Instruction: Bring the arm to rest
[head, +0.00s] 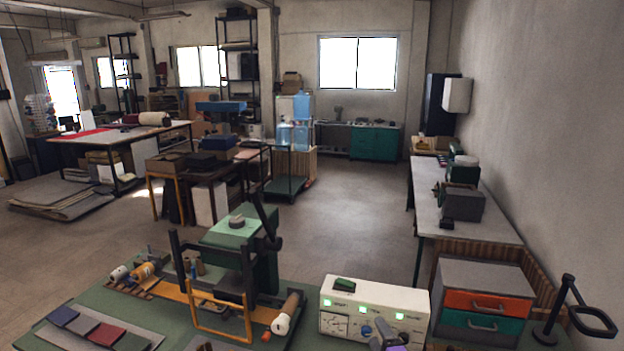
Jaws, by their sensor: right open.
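My right gripper (384,330) shows at the bottom edge, just in front of the white control box. It is open, and I see nothing held in it. Most of its arm is cut off by the frame. My left gripper is not in view. The white control box (345,297) has several lit green squares and a small green block on top. A green press (235,240) with a dark frame and an orange guard stands on the green bench (180,328), left of the box.
Colour swatches (97,328) lie at the bench's front left. Thread spools (143,271) and a roll (287,312) lie near the press. A drawer unit (482,275) with orange and green drawers and a black stand (545,333) are at right. Open floor (350,205) lies beyond the bench.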

